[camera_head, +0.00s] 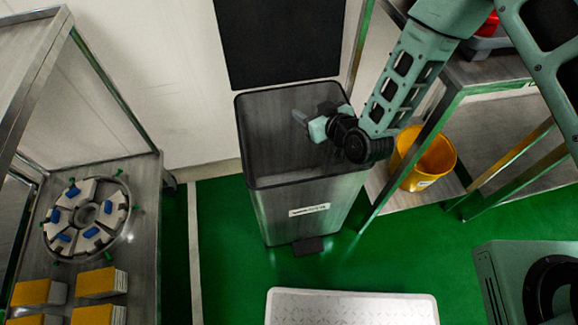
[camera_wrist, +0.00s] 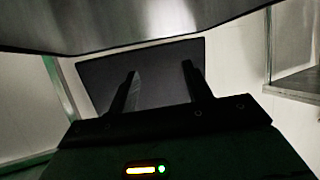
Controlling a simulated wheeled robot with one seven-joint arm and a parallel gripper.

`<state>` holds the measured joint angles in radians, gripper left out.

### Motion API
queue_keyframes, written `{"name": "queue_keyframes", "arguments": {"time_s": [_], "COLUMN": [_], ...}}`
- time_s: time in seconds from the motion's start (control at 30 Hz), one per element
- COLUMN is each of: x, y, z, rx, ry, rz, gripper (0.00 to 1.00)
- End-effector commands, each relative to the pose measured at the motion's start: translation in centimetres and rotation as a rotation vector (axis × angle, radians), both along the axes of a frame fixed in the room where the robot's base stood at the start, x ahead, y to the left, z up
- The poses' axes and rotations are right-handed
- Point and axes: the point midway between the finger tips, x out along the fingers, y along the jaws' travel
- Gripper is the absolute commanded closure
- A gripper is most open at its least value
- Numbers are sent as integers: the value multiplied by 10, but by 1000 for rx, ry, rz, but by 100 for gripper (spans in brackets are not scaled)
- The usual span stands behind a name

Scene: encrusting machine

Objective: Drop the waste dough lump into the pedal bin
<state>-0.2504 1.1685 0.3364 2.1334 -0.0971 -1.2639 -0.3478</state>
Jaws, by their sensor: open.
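The pedal bin (camera_head: 300,208) is a tall brushed-metal box with a dark rim, standing on the green floor. Its dark lid (camera_head: 281,38) stands raised against the wall, so the bin is open. A pedal (camera_head: 308,246) sits low at its front. My gripper (camera_head: 308,116) is over the right half of the bin opening. In the wrist view the two fingers (camera_wrist: 160,71) are apart with nothing between them. A dark panel shows beyond them. I do not see the dough lump in either view; the bin's floor is too dark to make out.
A metal table (camera_head: 145,225) at the left holds a round fixture (camera_head: 87,213) and yellow-topped blocks. A metal rack (camera_head: 405,185) with a yellow bucket (camera_head: 428,160) stands close on the bin's right. A pale platform (camera_head: 350,308) lies in front. Green floor is free between.

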Motion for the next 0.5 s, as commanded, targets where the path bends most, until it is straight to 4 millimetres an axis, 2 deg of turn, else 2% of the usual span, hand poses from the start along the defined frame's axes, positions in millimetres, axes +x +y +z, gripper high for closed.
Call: {"name": "queue_keyframes", "arguments": {"time_s": [0.17,0.5], "x": [-12,-70], "y": [-9,-51], "z": [7,36], "rx": [-1,-2], "ry": [2,3], "rz": [0,1], "gripper": [50,50]}}
